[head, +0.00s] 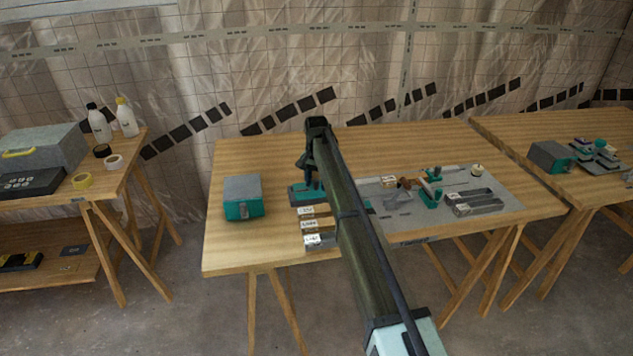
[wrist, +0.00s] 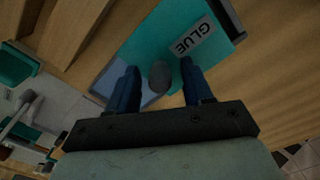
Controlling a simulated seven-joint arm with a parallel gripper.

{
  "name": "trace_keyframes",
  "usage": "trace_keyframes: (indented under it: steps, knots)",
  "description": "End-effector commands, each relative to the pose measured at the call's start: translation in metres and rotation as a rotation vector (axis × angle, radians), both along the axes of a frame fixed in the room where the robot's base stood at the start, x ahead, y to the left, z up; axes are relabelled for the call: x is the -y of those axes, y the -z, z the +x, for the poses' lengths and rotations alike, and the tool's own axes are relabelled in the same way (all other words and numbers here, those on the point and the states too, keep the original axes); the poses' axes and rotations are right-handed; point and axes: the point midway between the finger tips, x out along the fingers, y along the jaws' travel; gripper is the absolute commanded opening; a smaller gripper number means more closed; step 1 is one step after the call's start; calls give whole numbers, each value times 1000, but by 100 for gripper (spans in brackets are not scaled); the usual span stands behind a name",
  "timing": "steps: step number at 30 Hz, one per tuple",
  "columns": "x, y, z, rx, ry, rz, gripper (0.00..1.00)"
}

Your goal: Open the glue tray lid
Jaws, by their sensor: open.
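The glue tray is teal with a pale label reading GLUE (wrist: 194,36) in the wrist view. In the head view the teal tray (head: 299,196) is partly hidden behind my arm. A rounded dark grey knob (wrist: 159,75) shows between my fingers. A pale blue-grey flat part (wrist: 112,76) lies beside the teal surface at the left; I cannot tell whether it is the lid. My gripper (wrist: 157,82) is open, with one blue finger on each side of the knob and a visible gap. In the head view my gripper (head: 313,183) is low over the tray.
A grey-topped teal box (head: 243,197) stands to the left on the wooden table (head: 230,250). Several labelled wooden blocks (head: 316,225) lie in front of the tray. A grey mat (head: 400,225) with tools and teal fixtures lies to the right. The table's front left is clear.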

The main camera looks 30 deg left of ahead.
Motion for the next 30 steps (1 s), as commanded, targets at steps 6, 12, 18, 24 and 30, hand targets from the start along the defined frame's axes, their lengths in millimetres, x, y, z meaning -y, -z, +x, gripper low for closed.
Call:
trace_keyframes:
  steps: [6,12,18,24,30]
  knots:
    - [0,-3,0,0,0,0,51]
    - [0,-28,1,2,0,1,51]
    - [-1,-67,1,2,0,1,51]
    - [-1,-104,1,1,0,1,51]
    - [0,-128,0,0,0,0,51]
